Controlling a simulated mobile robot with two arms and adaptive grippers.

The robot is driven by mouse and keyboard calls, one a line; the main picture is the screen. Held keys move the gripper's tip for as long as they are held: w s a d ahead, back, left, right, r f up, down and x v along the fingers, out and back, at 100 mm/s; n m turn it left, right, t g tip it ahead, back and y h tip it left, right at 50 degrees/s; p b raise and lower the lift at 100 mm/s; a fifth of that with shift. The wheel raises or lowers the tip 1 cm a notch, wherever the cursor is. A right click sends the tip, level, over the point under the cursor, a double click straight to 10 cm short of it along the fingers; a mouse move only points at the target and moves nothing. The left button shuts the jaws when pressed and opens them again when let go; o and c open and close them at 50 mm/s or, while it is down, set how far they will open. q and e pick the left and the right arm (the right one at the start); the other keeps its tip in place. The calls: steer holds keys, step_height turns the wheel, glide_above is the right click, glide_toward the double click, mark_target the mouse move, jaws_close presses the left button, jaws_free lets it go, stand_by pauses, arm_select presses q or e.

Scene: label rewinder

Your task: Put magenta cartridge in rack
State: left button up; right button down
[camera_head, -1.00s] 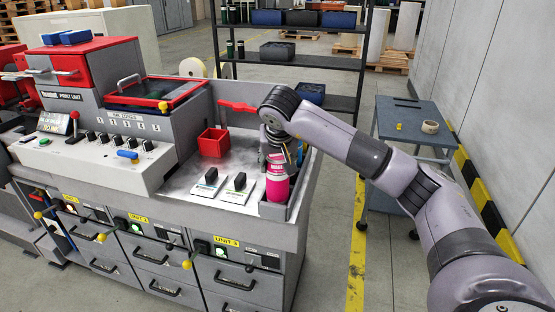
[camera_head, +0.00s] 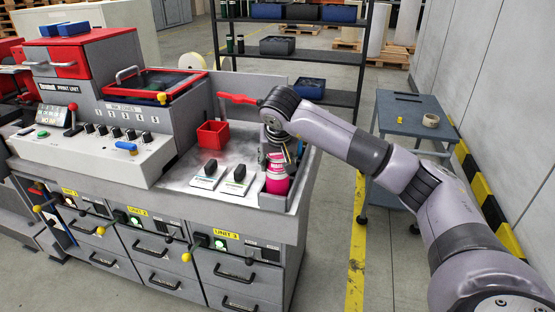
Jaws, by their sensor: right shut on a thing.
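The magenta cartridge (camera_head: 277,182) is a bright pink cylinder with a pale label band. It stands about upright at the right end of the machine's worktop, beside a low grey side wall. My right gripper (camera_head: 278,153) reaches down from above and is shut on its upper part. The wrist and fingers hide the cartridge's top. I cannot tell whether its base touches the surface. Which part is the rack is unclear; a dark shelf unit (camera_head: 290,51) at the back holds dark green-black cylinders. My left gripper is out of view.
A red bin (camera_head: 213,134) and two white plates with black knobs (camera_head: 211,168) are left of the cartridge. A red lever (camera_head: 238,99) sits behind. A grey side table (camera_head: 405,112) with a tape roll stands right. Floor between is clear.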

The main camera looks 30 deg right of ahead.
steer(key=c, duration=0.8)
jaws_free()
steer(key=shift+o, duration=0.8)
steer(key=shift+f, duration=0.15)
steer(key=shift+s, duration=0.1)
steer(key=v, duration=1.2)
